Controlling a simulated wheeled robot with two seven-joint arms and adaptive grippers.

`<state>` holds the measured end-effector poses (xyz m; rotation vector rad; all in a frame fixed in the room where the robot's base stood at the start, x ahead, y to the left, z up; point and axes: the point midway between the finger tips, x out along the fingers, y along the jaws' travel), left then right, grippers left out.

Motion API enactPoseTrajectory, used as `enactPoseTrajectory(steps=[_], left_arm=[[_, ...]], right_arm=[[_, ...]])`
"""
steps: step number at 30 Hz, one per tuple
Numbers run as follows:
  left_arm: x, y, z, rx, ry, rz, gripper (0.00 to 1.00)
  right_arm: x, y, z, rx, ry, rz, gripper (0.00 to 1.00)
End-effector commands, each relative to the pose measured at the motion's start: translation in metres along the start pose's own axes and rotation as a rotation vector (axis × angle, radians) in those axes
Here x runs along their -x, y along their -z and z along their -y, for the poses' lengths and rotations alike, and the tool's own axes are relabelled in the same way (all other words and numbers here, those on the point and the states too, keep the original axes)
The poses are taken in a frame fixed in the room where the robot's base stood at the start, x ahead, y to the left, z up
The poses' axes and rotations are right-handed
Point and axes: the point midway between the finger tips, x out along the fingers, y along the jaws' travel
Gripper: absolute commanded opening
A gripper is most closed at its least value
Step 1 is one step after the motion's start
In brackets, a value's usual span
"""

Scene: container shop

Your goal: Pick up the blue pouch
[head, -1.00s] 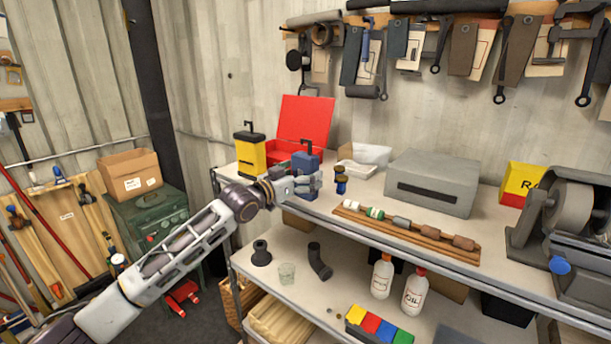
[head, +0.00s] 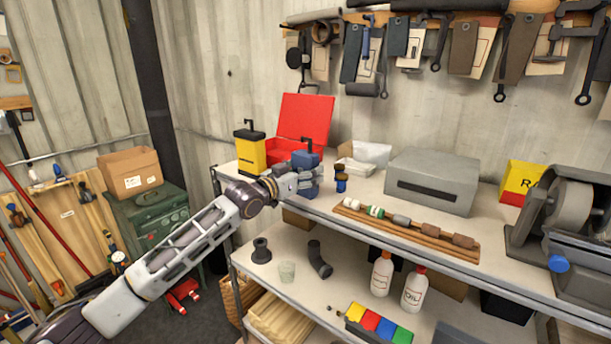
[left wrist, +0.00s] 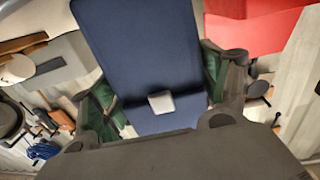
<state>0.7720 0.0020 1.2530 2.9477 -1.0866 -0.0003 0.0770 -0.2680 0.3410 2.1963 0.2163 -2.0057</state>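The blue pouch (head: 305,159) stands upright on the workbench top, in front of the red box, with a dark handle or hook above it. In the left wrist view the blue pouch (left wrist: 140,45) fills the middle, with a small pale tab on its face. My left gripper (head: 310,181) is at the pouch in the head view. In the wrist view my left gripper (left wrist: 160,92) has one green-padded finger against each side of the pouch, closed onto it. The pouch's lower part is partly hidden by the fingers. My right gripper is not in view.
The open red box (head: 304,118) stands behind the pouch and a yellow container (head: 251,153) to its left. A wooden rack (head: 420,238) and a grey box (head: 432,180) lie farther right.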

Motion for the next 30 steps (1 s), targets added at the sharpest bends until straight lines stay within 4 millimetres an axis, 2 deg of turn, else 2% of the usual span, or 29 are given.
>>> enactPoseTrajectory(steps=[1, 3, 4, 16, 22, 30], left_arm=[[0.000, 0.000, 0.000, 0.000, 0.000, 0.000, 0.58], [0.000, 0.000, 0.000, 0.000, 0.000, 0.000, 0.49], [0.000, 0.001, 0.000, 0.000, 0.000, -0.001, 0.48], [0.000, 0.008, 0.000, 0.000, 0.000, -0.002, 0.48], [0.000, 0.029, 0.000, -0.001, -0.001, -0.004, 0.48], [0.000, 0.069, -0.001, -0.002, -0.001, -0.004, 0.48]], right_arm=[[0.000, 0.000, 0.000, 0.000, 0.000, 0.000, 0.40], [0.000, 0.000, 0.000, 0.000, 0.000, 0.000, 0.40], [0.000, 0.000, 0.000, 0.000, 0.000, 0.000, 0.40], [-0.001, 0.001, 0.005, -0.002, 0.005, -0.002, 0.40], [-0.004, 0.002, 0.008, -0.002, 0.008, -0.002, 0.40], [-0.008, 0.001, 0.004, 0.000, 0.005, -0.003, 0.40]])
